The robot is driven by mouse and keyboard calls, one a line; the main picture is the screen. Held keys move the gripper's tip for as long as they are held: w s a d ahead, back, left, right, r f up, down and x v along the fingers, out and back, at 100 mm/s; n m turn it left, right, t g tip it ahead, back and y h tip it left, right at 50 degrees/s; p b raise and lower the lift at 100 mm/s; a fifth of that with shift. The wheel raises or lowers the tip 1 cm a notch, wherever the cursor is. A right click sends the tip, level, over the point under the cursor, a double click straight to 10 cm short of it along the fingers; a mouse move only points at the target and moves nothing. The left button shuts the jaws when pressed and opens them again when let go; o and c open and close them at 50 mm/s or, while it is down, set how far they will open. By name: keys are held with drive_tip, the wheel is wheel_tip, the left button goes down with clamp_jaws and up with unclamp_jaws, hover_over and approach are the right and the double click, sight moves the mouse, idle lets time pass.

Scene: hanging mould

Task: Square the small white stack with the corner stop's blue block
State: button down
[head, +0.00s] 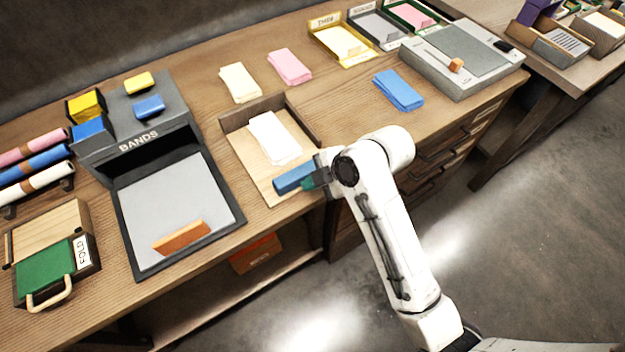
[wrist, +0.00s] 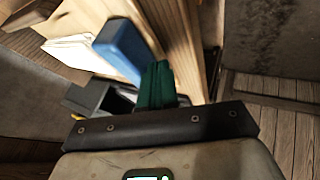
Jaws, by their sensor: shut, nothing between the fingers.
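The small white stack (head: 273,138) lies on the pale wooden board of the corner stop (head: 246,158), turned a little against the board's sides. The corner stop has dark raised walls at its back and right. The blue block (head: 292,178) is at the board's front right edge, apart from the stack. My gripper (head: 318,178) is at the block's right end. In the wrist view its green fingers (wrist: 156,84) are shut together beside the blue block (wrist: 124,48); whether they touch it I cannot tell. The white stack (wrist: 78,50) shows beyond the block.
A bands station with a grey tray (head: 177,207) stands left of the corner stop. Cream (head: 240,83), pink (head: 290,67) and blue (head: 399,90) stacks lie behind and to the right. A grey machine (head: 462,58) stands at the right. Bare tabletop lies around the blue stack.

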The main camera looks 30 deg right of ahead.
sight(279, 146)
drive_tip(key=shift+w, duration=0.1)
drive_tip(key=w, duration=0.6)
drive_tip(key=shift+w+r, duration=0.1)
idle(0.4)
